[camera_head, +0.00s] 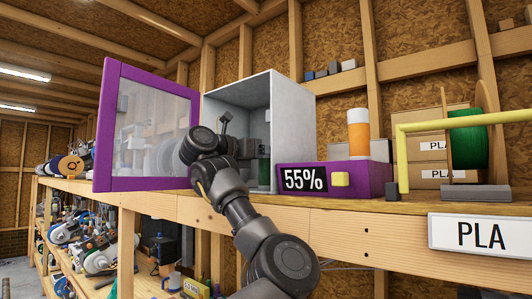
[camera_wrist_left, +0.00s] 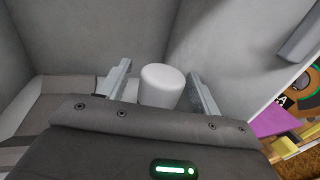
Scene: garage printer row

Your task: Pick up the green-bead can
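A dry box (camera_head: 287,125) with grey walls stands on the wooden shelf, its purple-framed clear door (camera_head: 150,130) swung open to the left. My left arm reaches into it. In the wrist view a pale, round-topped can (camera_wrist_left: 161,86) stands between the fingers of my left gripper (camera_wrist_left: 158,72). The fingers are apart, one on each side, with a gap visible to the right finger. Its lower body is hidden by the gripper housing. In the head view a dark green patch (camera_head: 264,172) shows inside the box, mostly hidden; I cannot tell if it is the same can. My right gripper is out of view.
Further right are a yellow bar (camera_head: 470,119), a green spool (camera_head: 468,146) and cardboard boxes (camera_head: 427,146). The box walls are close around my left gripper.

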